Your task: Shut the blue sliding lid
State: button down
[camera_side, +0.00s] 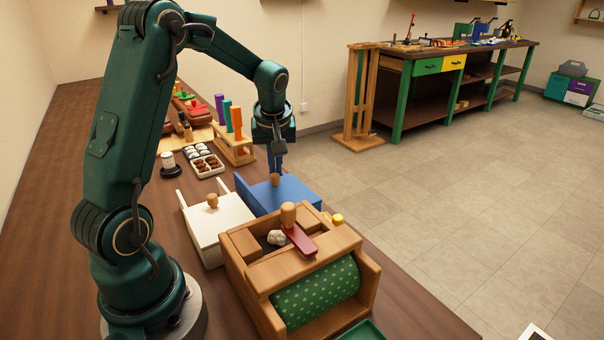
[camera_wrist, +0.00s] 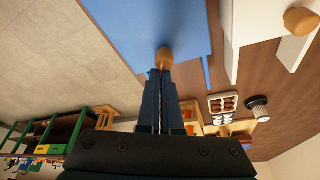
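The blue sliding lid (camera_side: 290,192) lies flat on its box at the middle of the side view, with a round wooden knob (camera_side: 275,179) on top. In the wrist view the blue lid (camera_wrist: 150,25) fills the upper middle, and its knob (camera_wrist: 164,58) sits right at my fingertips. My gripper (camera_side: 277,166) points down at the knob from its far side. Its two dark blue fingers (camera_wrist: 161,74) are together with only a thin gap, and the knob shows just beyond their tips, not clearly between them. I cannot tell whether they touch it. The box's opening is mostly hidden.
A white lidded box (camera_side: 207,228) stands left of the blue one. A wooden box with a green dotted roller (camera_side: 318,293) and red slider (camera_side: 300,240) stands close in front. Behind are an egg-like tray (camera_side: 207,165), a dark-based jar (camera_side: 169,165) and a peg stand (camera_side: 235,149).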

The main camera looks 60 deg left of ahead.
jog(key=shift+f, duration=0.1)
jog(key=w+a, duration=0.2)
jog(key=a, duration=0.2)
notch_tip(320, 180, up, 14)
jog(key=m+t, duration=0.2)
send_over(288, 196)
jog(key=s+d+r+m+t+h, duration=0.1)
jog(key=s+d+m, duration=0.2)
jog(key=s+d, duration=0.35)
jog(key=s+d+f+m+h, duration=0.1)
jog(key=s+d+f+m, duration=0.1)
jog(key=d, duration=0.1)
jog(key=s+d+f+m, duration=0.2)
jog(key=s+m, duration=0.1)
jog(key=s+d+f+m+h, duration=0.1)
jog(key=s+d+f+m, duration=0.1)
jog(key=d+f, duration=0.1)
jog(key=shift+s+d+m+t+h, duration=0.25)
jog(key=shift+d+m+t+h, duration=0.05)
jog(key=shift+d+t, duration=0.1)
